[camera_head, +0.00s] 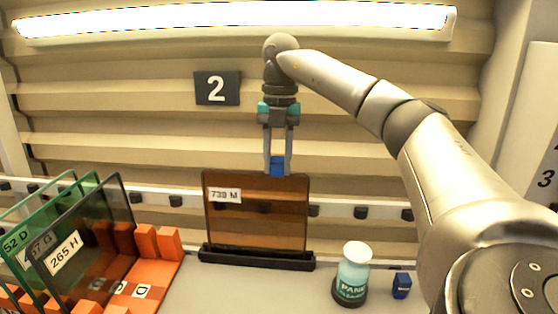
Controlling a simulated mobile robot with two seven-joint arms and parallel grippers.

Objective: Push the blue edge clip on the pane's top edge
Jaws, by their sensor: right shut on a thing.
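The amber-brown pane (257,217), labelled "739 M", stands upright in a black holder (257,259) on the counter. My right gripper (278,168) points straight down over the pane's top edge, right of its middle. It is shut on a blue edge clip (277,166), which is held between the fingertips at the height of the top edge. Whether the clip is seated on the edge or only touching it, I cannot tell. Another blue clip (401,286) sits on the counter at the right. My left gripper is not in view.
An orange rack (160,262) at the left holds several upright glass panes (85,245). A teal-and-white bottle (353,272) in a dark base stands right of the pane. A white rail with dark knobs (361,212) runs behind. The counter in front of the pane is clear.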

